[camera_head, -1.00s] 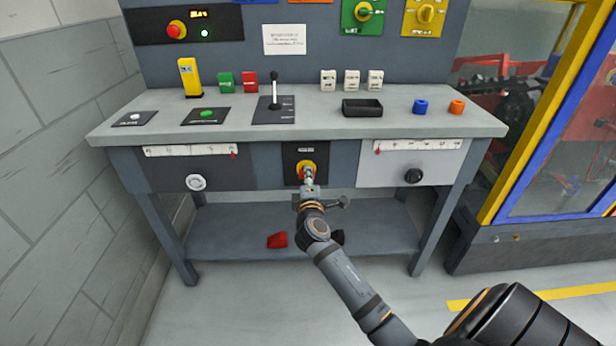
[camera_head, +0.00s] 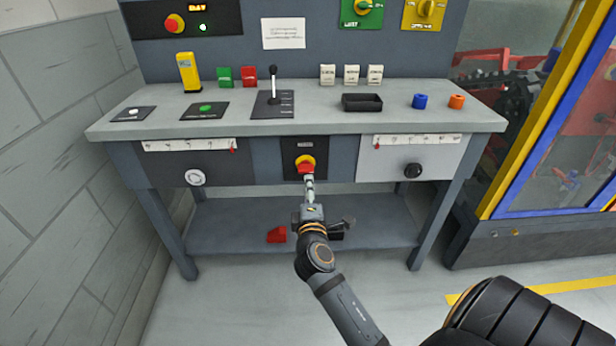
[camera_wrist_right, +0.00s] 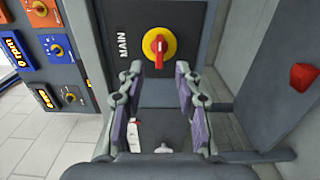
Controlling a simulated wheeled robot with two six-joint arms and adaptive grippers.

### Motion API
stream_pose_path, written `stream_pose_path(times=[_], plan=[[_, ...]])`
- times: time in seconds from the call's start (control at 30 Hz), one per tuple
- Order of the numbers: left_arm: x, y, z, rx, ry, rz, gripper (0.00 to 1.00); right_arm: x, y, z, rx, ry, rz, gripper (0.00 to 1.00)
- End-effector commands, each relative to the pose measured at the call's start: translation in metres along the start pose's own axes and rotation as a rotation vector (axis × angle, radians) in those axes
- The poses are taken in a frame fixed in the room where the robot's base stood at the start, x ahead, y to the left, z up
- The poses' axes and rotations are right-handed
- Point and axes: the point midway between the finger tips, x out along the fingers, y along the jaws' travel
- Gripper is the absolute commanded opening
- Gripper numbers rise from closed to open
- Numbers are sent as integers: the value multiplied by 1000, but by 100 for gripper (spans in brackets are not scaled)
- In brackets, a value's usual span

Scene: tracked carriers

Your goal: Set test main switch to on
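The main switch (camera_head: 305,164) is a red handle on a yellow disc, on a dark plate in the middle of the bench front. In the right wrist view the switch (camera_wrist_right: 159,44) sits beside the word MAIN, which runs sideways. Its handle lies along the picture's vertical there, and looks roughly level in the head view. My right gripper (camera_head: 309,186) is in front of and just below it in the head view. My left gripper is not in view.
A red object (camera_head: 277,235) lies on the lower shelf.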

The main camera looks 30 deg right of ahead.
Motion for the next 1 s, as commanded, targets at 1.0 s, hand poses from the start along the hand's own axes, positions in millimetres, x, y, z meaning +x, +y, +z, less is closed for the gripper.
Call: stream_pose_path(times=[1.0], plan=[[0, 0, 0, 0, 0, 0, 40, -54, -68, 24, 255, -82, -251, 34]])
